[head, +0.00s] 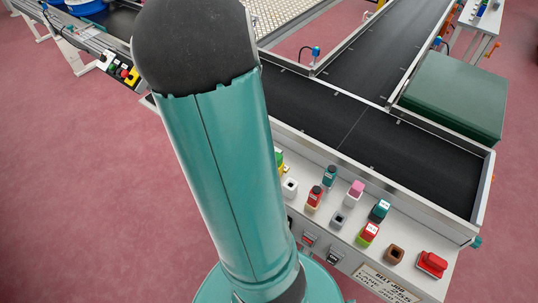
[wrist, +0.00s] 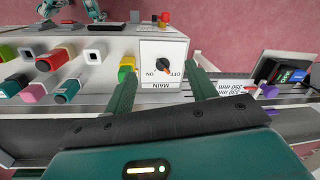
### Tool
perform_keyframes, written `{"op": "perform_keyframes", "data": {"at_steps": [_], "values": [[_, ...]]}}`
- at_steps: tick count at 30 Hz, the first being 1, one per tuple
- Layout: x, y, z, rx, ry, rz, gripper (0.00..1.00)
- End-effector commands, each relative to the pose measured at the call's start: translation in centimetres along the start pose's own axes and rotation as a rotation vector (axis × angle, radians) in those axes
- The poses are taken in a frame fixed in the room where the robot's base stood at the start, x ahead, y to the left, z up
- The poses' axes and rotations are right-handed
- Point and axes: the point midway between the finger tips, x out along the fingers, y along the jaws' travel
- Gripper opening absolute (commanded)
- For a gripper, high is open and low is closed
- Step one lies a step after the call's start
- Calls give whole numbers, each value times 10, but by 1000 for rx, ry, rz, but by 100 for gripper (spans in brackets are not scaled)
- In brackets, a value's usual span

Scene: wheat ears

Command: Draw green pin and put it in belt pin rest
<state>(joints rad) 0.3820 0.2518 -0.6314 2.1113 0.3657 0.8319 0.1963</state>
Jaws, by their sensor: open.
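Several coloured pins and square sockets stand on the light grey panel. A teal-green pin with a white label (head: 379,210) stands at the right, and a dark teal pin (head: 330,176) farther back. A yellow-and-green piece (wrist: 127,70) is beside my left fingertip in the wrist view. A red-topped piece with a green lower part (head: 367,234) is near the front. Open-topped sockets are white (head: 290,188), grey (head: 338,220) and brown (head: 394,254). I cannot tell which is the belt pin rest. My gripper (wrist: 162,72) is open and empty, its fingers either side of the MAIN knob; my arm hides it in the head view.
A black knob (wrist: 163,62) on a white MAIN plate lies between my fingers. A pink pin (head: 355,190), a red-and-black pin (head: 315,196) and a red block (head: 432,263) share the panel. The black conveyor belt (head: 400,160) runs behind, with a metal rail along its edge.

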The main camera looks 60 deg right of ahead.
Motion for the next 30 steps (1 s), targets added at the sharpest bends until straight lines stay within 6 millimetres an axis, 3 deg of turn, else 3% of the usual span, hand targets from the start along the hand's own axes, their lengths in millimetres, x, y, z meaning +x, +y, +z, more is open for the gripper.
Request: {"op": "perform_keyframes", "data": {"at_steps": [1, 3, 6, 9, 14, 24, 30], "values": [[10, 24, -20, 79, 6, 34, 56], [19, 48, -39, 163, 19, 65, 56], [27, 75, -58, 247, 34, 97, 56], [32, 88, -66, 285, 43, 114, 56], [49, 94, -69, 293, 43, 119, 56], [109, 98, -71, 289, 43, 117, 56], [124, 99, -72, 289, 44, 117, 56]]}}
